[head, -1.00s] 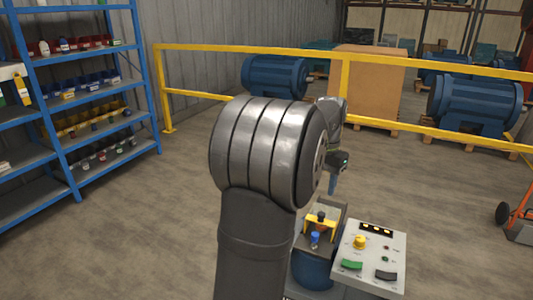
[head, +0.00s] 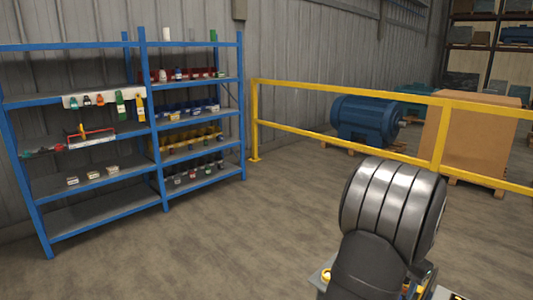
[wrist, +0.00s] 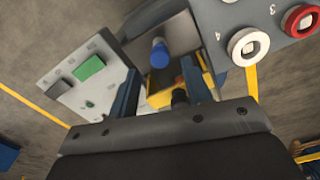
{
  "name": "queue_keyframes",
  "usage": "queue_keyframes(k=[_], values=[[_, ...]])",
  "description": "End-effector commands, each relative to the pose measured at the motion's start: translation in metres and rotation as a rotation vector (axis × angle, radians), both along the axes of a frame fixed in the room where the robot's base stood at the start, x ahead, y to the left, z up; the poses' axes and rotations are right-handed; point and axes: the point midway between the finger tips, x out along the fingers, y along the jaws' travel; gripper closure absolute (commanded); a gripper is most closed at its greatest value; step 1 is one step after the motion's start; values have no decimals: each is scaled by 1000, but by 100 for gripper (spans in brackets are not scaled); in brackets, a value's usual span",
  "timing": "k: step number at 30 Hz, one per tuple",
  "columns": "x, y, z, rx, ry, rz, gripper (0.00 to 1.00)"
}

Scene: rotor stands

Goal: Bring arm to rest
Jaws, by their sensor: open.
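My gripper (wrist: 160,68) shows in the wrist view with its two dark blue fingers apart. Nothing is between them that I can see to be held. Beyond them is a stand with a yellow bracket (wrist: 160,98) and a blue cylindrical part (wrist: 159,55). In the head view my arm's rounded grey joint fills the lower right, and my gripper is hidden behind it or out of frame.
Blue shelves (head: 150,130), a yellow railing (head: 330,135), a blue motor (head: 365,120) and a carton (head: 470,135) stand around open floor.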

Motion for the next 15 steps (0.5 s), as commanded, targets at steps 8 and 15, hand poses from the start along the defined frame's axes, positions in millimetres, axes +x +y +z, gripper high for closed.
queue_keyframes(k=[8,15], values=[[0,0,-30,0,0,0,55],[0,0,-34,-1,-1,0,55]])
